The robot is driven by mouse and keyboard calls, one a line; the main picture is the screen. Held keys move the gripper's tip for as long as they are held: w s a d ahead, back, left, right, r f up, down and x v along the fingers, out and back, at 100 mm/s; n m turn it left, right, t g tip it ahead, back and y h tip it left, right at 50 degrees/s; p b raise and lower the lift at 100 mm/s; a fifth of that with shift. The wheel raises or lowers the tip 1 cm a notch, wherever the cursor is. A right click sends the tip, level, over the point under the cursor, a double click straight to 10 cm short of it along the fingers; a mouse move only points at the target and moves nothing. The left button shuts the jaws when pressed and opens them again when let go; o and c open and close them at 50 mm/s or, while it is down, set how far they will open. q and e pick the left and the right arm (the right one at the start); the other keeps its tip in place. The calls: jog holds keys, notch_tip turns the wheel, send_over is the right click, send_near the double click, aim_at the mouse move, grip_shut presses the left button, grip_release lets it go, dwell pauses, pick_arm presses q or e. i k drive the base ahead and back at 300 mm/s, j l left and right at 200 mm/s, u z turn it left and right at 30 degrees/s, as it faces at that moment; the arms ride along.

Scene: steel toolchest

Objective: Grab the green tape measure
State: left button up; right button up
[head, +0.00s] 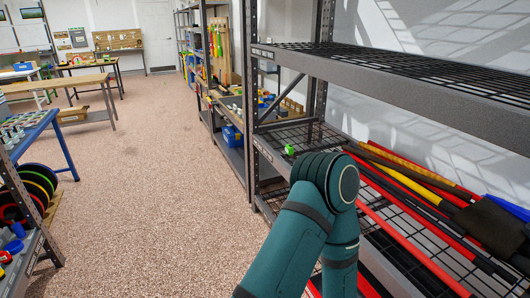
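A small bright green object (289,150), perhaps the green tape measure, sits on the wire-mesh shelf (318,133) of the dark steel rack. It is too small to make out its details. One of my teal arms comes up from the bottom, and its bent joint is just in front of and below the green object in the picture. This arm hides part of the shelf. Neither of my grippers shows, so I cannot see what they hold.
Red, yellow and black long-handled tools (420,185) lie on the mesh shelf at the right. An upper shelf (420,75) overhangs it. A rack upright (250,100) stands to the left. The speckled floor (150,190) is clear; a blue table (40,125) stands at the left.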

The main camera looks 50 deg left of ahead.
aim_at(289, 150)
jog(key=u, duration=1.45)
jog(key=i+j+z, duration=0.1)
jog(key=z, duration=0.25)
jog(key=i+j+z, duration=0.15)
jog(key=z, duration=0.2)
jog(key=j+z, duration=0.1)
jog(key=z, duration=0.25)
jog(key=i+j+z, duration=0.15)
jog(key=j, duration=0.15)
jog(key=i+j+z, duration=0.15)
jog(key=j, duration=0.15)
jog(key=j+z, duration=0.15)
jog(key=j, duration=0.2)
jog(key=i+j+z, duration=0.1)
jog(key=j, duration=0.35)
jog(key=i+j+z, duration=0.15)
jog(key=j, duration=0.35)
jog(key=i+j, duration=0.1)
jog(key=j, duration=0.85)
jog(key=i+j, duration=0.1)
jog(key=j, duration=0.85)
jog(key=z, duration=0.05)
